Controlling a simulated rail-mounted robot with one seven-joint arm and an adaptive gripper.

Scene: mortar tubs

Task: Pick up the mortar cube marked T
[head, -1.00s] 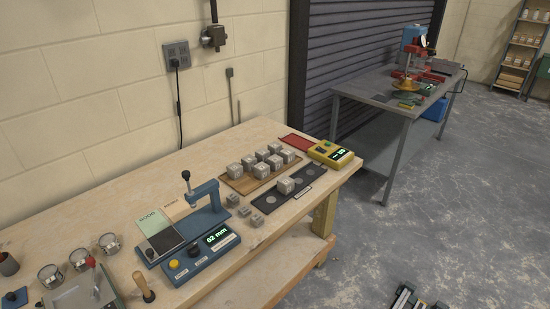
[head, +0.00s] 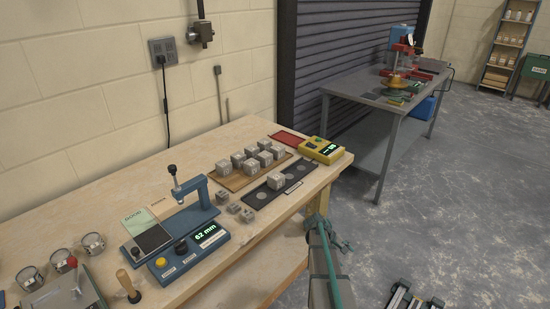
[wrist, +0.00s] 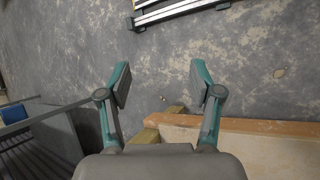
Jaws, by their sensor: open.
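Several grey mortar cubes (head: 251,165) stand in rows on a wooden board (head: 229,184) on the bench in the head view. The marks on the cubes are too small to read, so I cannot tell which is T. My gripper (head: 330,235) is beyond the bench's right front edge, apart from the cubes. In the wrist view my gripper (wrist: 158,78) is open and empty above the floor; no cube shows there.
A blue press (head: 190,245) with a display stands left of the cubes, with small grey blocks (head: 233,209) beside it. A yellow device (head: 321,150) and a red mat (head: 289,138) lie at the bench's far end. The bench edge (wrist: 235,124) shows below my fingers.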

